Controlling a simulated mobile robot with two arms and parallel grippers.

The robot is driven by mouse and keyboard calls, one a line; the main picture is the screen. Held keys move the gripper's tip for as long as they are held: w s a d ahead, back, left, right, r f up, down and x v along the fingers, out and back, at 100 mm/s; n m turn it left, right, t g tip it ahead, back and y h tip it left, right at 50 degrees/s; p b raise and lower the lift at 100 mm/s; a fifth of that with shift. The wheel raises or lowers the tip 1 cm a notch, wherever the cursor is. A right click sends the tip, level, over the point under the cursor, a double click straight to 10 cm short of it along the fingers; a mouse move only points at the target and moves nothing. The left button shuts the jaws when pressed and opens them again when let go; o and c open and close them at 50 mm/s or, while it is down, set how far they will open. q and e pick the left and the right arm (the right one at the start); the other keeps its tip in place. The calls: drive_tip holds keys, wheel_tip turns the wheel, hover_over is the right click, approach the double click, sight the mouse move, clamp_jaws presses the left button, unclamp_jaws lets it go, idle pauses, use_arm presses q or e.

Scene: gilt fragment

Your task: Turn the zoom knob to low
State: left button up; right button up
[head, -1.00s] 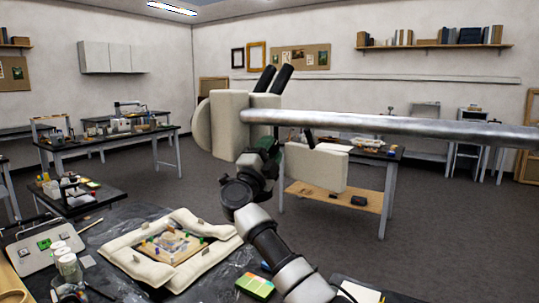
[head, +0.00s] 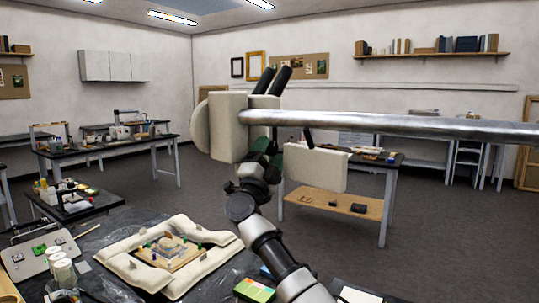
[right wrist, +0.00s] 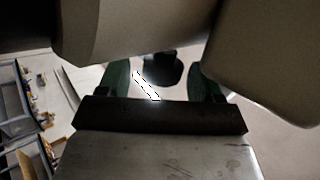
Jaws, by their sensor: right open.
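The microscope head (head: 228,125) is a cream body with two black eyepieces, hung on a thick metal boom (head: 400,124). My right gripper (head: 272,153) reaches up from below and is at the underside of the microscope, partly hidden. In the right wrist view its two green fingers (right wrist: 160,82) stand apart. A round dark knob (right wrist: 161,68) shows in the gap between them; it looks like the zoom knob. I cannot tell whether either finger touches it, and its setting cannot be read. In the head view the knob is not clearly visible. My left gripper is not in view.
Cream padded cushions (head: 125,268) surround a framed fragment (head: 168,252) on the dark bench below. White jars (head: 64,272) and a control panel (head: 35,257) stand at left. A cream block (head: 316,170) hangs close to the right of my gripper.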

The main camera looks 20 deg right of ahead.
drive_tip(key=b+v, duration=0.3)
drive_tip(key=v, duration=0.8)
